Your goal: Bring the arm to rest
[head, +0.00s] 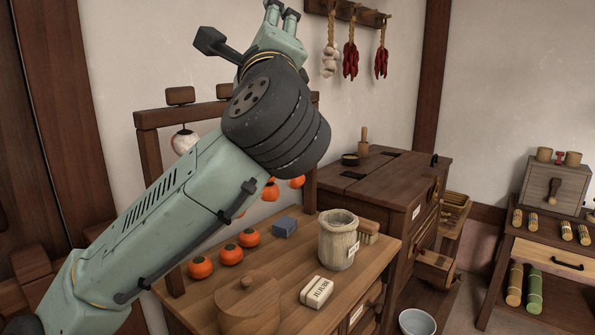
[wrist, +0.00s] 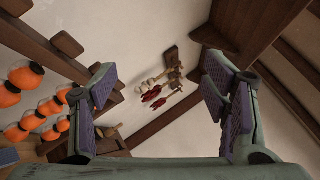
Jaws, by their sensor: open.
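My arm reaches up across the left half of the head view, raised above a wooden table (head: 205,296). My gripper (head: 283,14) is at the top of that view, partly cut off by the upper edge. In the wrist view my gripper (wrist: 160,95) shows two purple-padded fingers spread wide apart, with nothing between them. It is open and empty. Beyond the fingers are the wall and hanging red chilies (wrist: 155,97), well away from the pads.
A rack post (head: 150,160) stands behind my arm. A dark cabinet (head: 390,190) and a shelf (head: 545,250) stand right. The upper right is free.

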